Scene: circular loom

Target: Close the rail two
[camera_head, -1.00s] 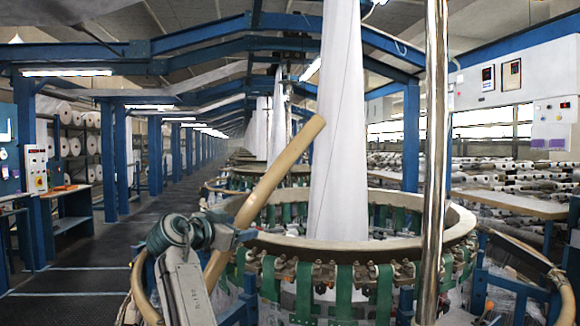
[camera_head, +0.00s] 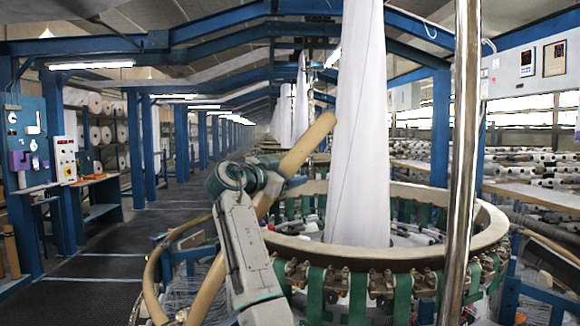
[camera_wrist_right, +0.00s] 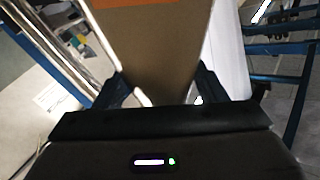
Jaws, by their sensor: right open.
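The tan rail (camera_head: 303,148) is a long curved bar at the near side of the circular loom. It stands raised and tilted, its upper end leaning right in front of the white fabric. My right gripper (camera_head: 282,182) is at the rail's middle, partly hidden behind my arm in the head view. In the right wrist view, the open fingers (camera_wrist_right: 162,88) stand on either side of a broad brown surface, which looks like the rail (camera_wrist_right: 150,45), with an orange patch at the top. I cannot tell whether the fingers touch it. My left gripper is not in view.
The loom's round pale rim (camera_head: 470,235) with green straps lies just right of my arm. A shiny metal pole (camera_head: 462,160) stands in front of it. Another curved tan rail (camera_head: 152,275) is at the lower left. The dark aisle floor (camera_head: 110,245) is clear at left.

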